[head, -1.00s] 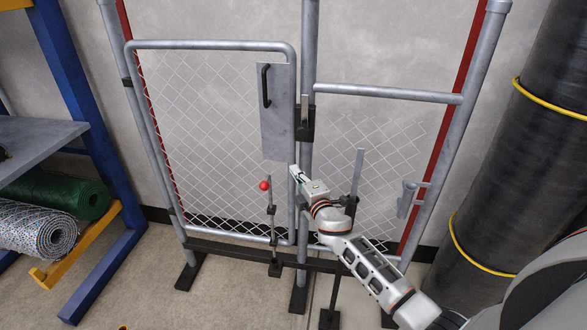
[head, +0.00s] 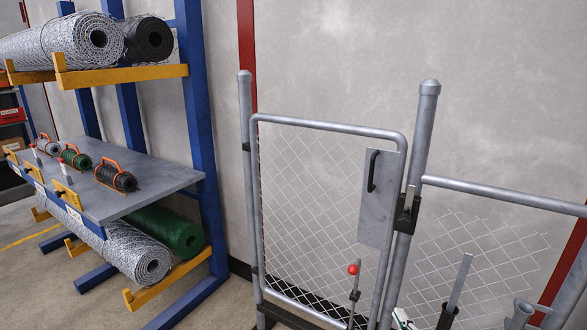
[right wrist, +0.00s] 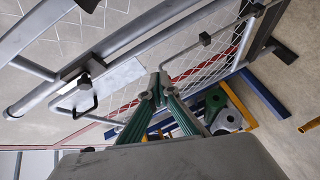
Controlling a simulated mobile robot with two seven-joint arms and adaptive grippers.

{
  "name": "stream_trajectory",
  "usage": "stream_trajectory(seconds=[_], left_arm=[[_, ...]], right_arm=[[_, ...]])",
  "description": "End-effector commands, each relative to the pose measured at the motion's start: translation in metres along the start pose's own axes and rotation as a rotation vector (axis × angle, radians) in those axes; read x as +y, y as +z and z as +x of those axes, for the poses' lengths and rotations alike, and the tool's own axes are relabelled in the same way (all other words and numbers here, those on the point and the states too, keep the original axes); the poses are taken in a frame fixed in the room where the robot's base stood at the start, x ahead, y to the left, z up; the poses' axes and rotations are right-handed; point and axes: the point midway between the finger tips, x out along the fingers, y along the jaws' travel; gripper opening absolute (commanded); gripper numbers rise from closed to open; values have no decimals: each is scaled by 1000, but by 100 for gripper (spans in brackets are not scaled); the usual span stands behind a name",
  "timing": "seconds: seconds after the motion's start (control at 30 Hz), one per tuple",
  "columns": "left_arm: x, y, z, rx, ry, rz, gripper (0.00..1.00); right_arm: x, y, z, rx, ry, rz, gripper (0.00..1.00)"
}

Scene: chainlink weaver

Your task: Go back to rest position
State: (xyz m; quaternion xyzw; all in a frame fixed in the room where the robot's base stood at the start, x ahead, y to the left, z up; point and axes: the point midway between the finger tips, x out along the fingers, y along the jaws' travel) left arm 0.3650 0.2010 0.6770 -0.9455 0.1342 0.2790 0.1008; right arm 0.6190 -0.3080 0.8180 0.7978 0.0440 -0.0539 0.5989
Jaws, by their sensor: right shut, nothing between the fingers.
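My right gripper (head: 402,318) shows only as a small piece at the bottom edge of the head view, in front of the gate's lower right corner. In the right wrist view its two green fingers (right wrist: 157,84) meet at the tips with nothing between them. The chain-link gate (head: 310,190) stands in its frame, with a grey plate (head: 382,197) and a black handle (head: 372,170). The plate and handle also show in the right wrist view (right wrist: 101,87), apart from the fingers. My left gripper is not in view.
A blue rack (head: 200,120) with mesh rolls and a grey shelf (head: 150,195) stands at the left. Some floor is clear at lower left.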

Motion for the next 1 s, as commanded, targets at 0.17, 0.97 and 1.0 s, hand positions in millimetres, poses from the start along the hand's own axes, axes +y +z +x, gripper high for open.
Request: stream_trajectory(seconds=[0.17, 0.97, 1.0], left_arm=[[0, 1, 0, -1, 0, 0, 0], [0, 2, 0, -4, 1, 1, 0], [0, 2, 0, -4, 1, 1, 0]], right_arm=[[-98, -13, -85, -40, -201, 391, 0], [-199, -54, -233, -205, -484, 1041, 0], [-199, -54, -233, -205, -484, 1041, 0]])
